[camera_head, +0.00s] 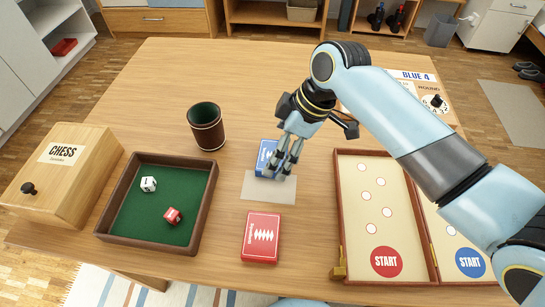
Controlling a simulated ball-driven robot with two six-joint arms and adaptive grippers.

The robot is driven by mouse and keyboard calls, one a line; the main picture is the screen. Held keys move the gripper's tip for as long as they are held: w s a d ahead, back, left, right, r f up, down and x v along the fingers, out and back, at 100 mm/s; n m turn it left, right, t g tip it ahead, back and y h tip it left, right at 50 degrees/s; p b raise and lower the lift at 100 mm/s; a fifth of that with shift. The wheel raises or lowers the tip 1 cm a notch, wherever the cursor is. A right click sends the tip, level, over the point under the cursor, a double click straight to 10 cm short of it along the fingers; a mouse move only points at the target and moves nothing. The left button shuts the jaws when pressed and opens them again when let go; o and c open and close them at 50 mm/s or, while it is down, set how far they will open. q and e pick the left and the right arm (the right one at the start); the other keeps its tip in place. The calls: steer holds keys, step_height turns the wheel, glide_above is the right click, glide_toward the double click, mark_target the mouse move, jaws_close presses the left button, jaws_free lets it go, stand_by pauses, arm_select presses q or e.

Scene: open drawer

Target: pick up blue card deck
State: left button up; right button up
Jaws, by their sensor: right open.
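The blue card deck (264,157) lies on the table at the far edge of a pale grey mat (268,193). My right gripper (280,170) is over the deck, with its fingers pointing down at it. The fingers are apart and hide the deck's right part. I cannot tell whether they touch it. A red card deck (261,238) lies flat nearer the front edge. My left gripper is not in view.
A dark dice cup (206,127) stands left of the mat. A green-lined dice tray (123,223) holds two dice. A wooden chess box (61,178) is far left. An open game board (344,219) lies right, under my right arm. Free table (170,75) lies behind.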

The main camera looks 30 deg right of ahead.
steer(key=x, duration=0.3)
steer(key=shift+d, duration=0.1)
steer(key=c, duration=1.1)
